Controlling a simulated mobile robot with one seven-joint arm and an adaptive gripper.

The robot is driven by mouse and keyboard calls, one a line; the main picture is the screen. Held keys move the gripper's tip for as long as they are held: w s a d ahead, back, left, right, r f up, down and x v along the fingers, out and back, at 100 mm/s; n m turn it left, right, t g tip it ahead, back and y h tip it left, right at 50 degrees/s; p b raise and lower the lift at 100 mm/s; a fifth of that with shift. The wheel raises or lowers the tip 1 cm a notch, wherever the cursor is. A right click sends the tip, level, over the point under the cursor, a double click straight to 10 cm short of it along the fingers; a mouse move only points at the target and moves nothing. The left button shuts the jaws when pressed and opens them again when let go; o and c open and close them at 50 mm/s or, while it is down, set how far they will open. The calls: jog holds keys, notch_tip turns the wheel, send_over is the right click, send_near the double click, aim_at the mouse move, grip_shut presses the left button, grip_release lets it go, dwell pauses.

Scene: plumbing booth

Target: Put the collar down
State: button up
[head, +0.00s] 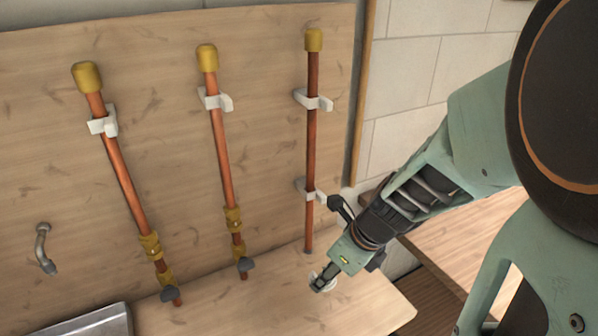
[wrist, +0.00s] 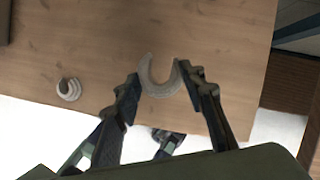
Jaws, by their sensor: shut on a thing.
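My gripper (wrist: 162,82) is shut on a pale, C-shaped collar (wrist: 152,89), its fingers pressing on opposite sides of the ring. The ring's opening faces the top of the wrist view. In the head view, my gripper (head: 320,288) is low over the wooden bench (head: 255,312), right of the foot of the rightmost copper pipe (head: 311,150). There the collar (head: 331,281) shows as a small white shape, partly hidden by the gripper. I cannot tell whether it touches the bench.
Two more copper pipes (head: 222,155) (head: 122,180) with brass fittings and dark-handled valves stand left. White clips (head: 313,102) hold pipes to the panel. A small pale ridged ring (wrist: 69,88) lies near the bench edge. A metal basin (head: 85,325) is at lower left.

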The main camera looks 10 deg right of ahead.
jog(key=w+d+f+b, duration=0.1)
jog(key=w+f, duration=0.1)
jog(key=w, duration=0.1)
jog(key=w+f, duration=0.3)
jog(key=w, duration=0.1)
jog(key=w+d+f+b, duration=0.1)
jog(key=w+f, duration=0.2)
jog(key=w, duration=0.1)
jog(key=shift+d+f+b, duration=0.25)
jog(key=shift+d+b, duration=0.05)
jog(key=shift+b, duration=0.05)
jog(key=shift+w+f, duration=0.3)
jog(key=shift+f, duration=0.1)
notch_tip(320, 180, down, 3)
jog(key=shift+b, duration=0.6)
jog(key=shift+r, duration=0.1)
jog(key=o, duration=0.6)
jog(key=shift+f, duration=0.2)
jog(key=o, duration=0.4)
